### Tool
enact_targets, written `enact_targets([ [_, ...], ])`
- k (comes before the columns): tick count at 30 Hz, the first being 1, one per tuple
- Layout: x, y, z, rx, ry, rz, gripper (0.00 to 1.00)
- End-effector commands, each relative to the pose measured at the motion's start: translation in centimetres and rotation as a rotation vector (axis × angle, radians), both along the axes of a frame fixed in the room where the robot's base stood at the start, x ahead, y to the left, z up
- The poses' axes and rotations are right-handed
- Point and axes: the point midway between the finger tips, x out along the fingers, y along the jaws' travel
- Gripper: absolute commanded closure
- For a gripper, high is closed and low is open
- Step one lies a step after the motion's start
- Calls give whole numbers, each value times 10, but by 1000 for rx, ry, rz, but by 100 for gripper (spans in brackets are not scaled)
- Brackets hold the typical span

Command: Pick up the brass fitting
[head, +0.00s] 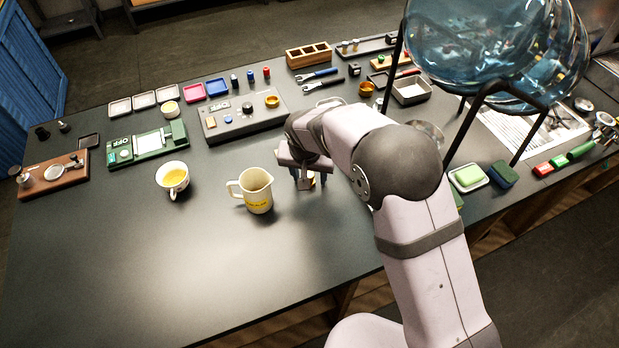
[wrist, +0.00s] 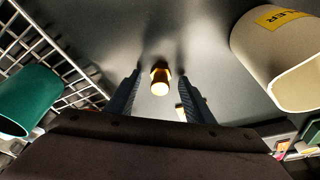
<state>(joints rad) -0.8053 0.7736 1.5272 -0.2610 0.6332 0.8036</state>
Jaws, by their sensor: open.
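The brass fitting (wrist: 160,79) stands on the dark table, between my two fingers in the wrist view, with a gap on either side. It has a gold hexagonal part and a bright round end. In the head view a small bit of the brass fitting (head: 311,180) shows just under my gripper (head: 306,184). My gripper also shows in the wrist view (wrist: 158,92), pointing down at the table with its fingers apart and nothing held. My arm hides part of the table behind it in the head view.
A cream pitcher (head: 257,191) stands close to the left of my gripper in the head view. A cup of yellow liquid (head: 172,177) is further left. The front left table is clear.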

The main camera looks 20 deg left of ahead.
Motion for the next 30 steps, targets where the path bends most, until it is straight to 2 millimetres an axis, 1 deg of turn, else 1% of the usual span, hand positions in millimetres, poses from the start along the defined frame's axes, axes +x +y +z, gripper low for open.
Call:
enact_targets([
  [1,0,0,0,0,0,0,52],
  [2,0,0,0,0,0,0,59],
  [3,0,0,0,0,0,0,69],
  [5,0,0,0,0,0,0,83],
  [6,0,0,0,0,0,0,92],
  [7,0,0,0,0,0,0,97],
  [16,0,0,2,0,-1,0,98],
  [20,1,1,9,3,-3,0,98],
  [23,1,1,21,4,-4,0,98],
  [30,1,1,61,5,-5,0,98],
])
